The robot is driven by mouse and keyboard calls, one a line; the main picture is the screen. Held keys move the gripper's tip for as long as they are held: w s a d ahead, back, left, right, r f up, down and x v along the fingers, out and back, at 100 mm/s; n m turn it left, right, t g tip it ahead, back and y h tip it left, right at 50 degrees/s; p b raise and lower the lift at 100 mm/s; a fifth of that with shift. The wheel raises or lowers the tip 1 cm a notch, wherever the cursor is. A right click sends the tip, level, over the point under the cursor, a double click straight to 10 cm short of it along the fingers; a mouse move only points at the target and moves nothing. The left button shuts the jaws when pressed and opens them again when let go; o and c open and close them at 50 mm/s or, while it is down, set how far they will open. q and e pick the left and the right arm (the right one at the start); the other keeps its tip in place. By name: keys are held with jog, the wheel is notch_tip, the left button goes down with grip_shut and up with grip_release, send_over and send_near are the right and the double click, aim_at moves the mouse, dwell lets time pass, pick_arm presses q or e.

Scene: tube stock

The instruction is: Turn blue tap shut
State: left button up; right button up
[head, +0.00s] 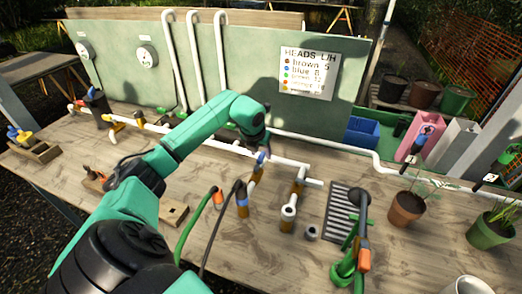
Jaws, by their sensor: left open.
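The blue tap (261,157) sits on a short branch that runs from the white pipe toward the table's front. Its small blue handle shows just below my left gripper. My left gripper (263,146) is open and reaches down over the handle from the upper left. Whether its fingers straddle or touch the handle is too small to tell. The gripper partly covers the tap. A blue collar (242,206) joins a dark hose to the lower end of this branch. My right gripper is not in view.
A second branch (289,212) stands right of the tap, near a slotted grey drain (342,212). An orange-ended green hose (217,198) lies left. A sign (309,73) hangs on the green back panel. Potted plants (407,208) stand at right.

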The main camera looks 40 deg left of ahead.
pick_arm(q)
jog(key=shift+w+f, duration=0.2)
jog(key=shift+f, duration=0.35)
grip_shut()
jog(key=shift+a+r, duration=0.1)
dwell(0.9)
